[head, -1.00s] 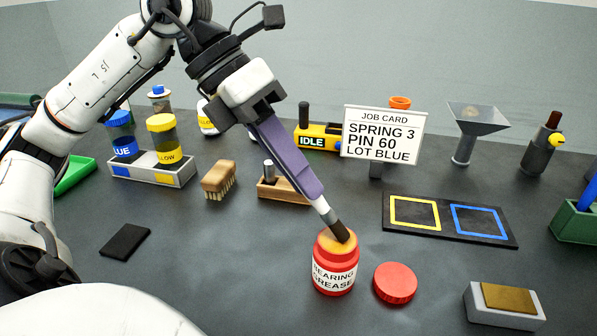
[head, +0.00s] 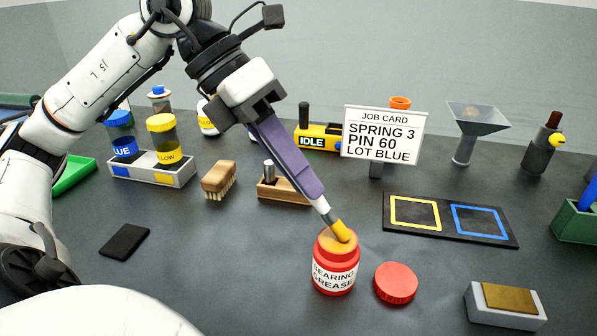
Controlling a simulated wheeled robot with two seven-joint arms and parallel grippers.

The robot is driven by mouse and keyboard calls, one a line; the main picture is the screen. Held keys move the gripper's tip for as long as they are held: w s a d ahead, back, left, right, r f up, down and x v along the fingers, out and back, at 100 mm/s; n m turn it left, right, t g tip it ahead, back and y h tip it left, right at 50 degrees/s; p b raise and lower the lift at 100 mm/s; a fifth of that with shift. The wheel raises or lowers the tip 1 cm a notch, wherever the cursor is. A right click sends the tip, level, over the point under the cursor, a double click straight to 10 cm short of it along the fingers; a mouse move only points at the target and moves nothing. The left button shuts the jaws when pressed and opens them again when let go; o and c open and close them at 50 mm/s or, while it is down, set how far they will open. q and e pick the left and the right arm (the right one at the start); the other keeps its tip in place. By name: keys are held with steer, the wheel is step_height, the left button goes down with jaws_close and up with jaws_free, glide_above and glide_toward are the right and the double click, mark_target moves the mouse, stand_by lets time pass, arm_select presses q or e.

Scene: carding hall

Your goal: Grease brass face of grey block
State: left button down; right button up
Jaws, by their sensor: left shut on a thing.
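My left gripper (head: 253,110) is shut on a brush with a purple handle (head: 287,158). The brush slants down to the right, and its tip (head: 341,231), coated yellow, is at the mouth of the open red jar labelled bearing grease (head: 334,275). Tan grease shows inside the jar's mouth. The grey block (head: 503,310) lies at the lower right, with its brass face (head: 509,298) upward and bare-looking. My right gripper is not in view.
The red lid (head: 395,283) lies right of the jar. Behind are a black mat with yellow and blue squares (head: 450,219), a job card (head: 383,135), a wooden brush (head: 219,181) and a wooden holder (head: 284,190). A dark pad (head: 124,241) lies left.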

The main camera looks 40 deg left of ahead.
arm_select(q)
steer(key=shift+f, duration=0.15)
step_height(320, 180, up, 2)
steer(key=shift+r+p, duration=0.1)
steer(key=shift+p, duration=0.95)
steer(key=shift+r+p, duration=0.3)
steer(key=shift+r, duration=0.1)
steer(key=shift+r+p, duration=0.65)
step_height(320, 180, up, 3)
steer(key=shift+f+p, duration=0.15)
steer(key=shift+p, duration=1.1)
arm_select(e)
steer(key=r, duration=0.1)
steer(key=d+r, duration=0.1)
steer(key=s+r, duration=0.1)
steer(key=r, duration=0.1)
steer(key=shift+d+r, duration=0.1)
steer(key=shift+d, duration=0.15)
